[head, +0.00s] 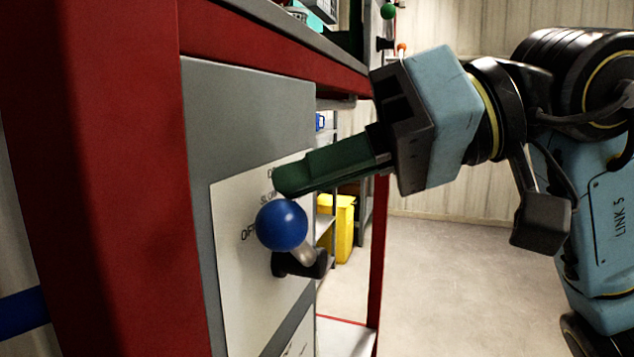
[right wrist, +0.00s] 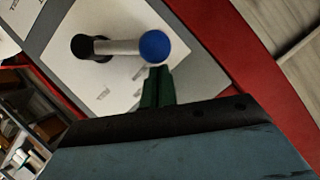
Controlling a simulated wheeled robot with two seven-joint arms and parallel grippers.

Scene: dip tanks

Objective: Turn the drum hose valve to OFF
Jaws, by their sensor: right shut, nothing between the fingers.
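The drum hose valve is a lever with a blue ball knob (head: 282,225), a short metal rod and a dark pivot, on a white label plate (head: 245,290). The lever points up and left from its pivot, with the ball near the letters "OFF". "SLOW" and another partly hidden word stand above. In the right wrist view the blue ball (right wrist: 156,46) is just past the fingertips. My right gripper (head: 292,182) is shut and empty, its green fingers just above the ball. I cannot tell whether they touch it. My left gripper is not in view.
A red frame post (head: 120,180) stands close at the left, and a red beam runs above the grey panel (head: 250,100). A yellow bin (head: 344,222) and shelving are behind. A green ball knob (head: 388,10) is farther back. The floor at the right is open.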

